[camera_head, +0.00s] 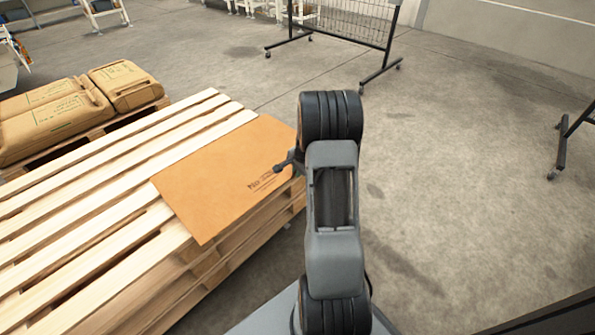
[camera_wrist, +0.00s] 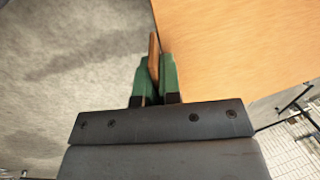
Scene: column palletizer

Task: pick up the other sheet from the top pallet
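An orange-brown sheet (camera_head: 222,178) with dark print near one edge lies flat on the top pallet (camera_head: 95,190), over its right side. In the wrist view the sheet (camera_wrist: 235,40) fills the upper right. My gripper (camera_wrist: 154,68) is at the sheet's edge, with its two green fingers close together on either side of a narrow brown strip that looks like the sheet's lip. The fingers appear shut on it. In the head view my gripper is small and dark at the sheet's right edge, and my arm partly hides it.
More pallets are stacked under the top one. Brown sacks (camera_head: 60,115) lie on another pallet at the left. A wheeled mesh rack (camera_head: 350,25) stands at the back, and a black wheeled stand (camera_head: 567,140) is at the right edge. The concrete floor between them is clear.

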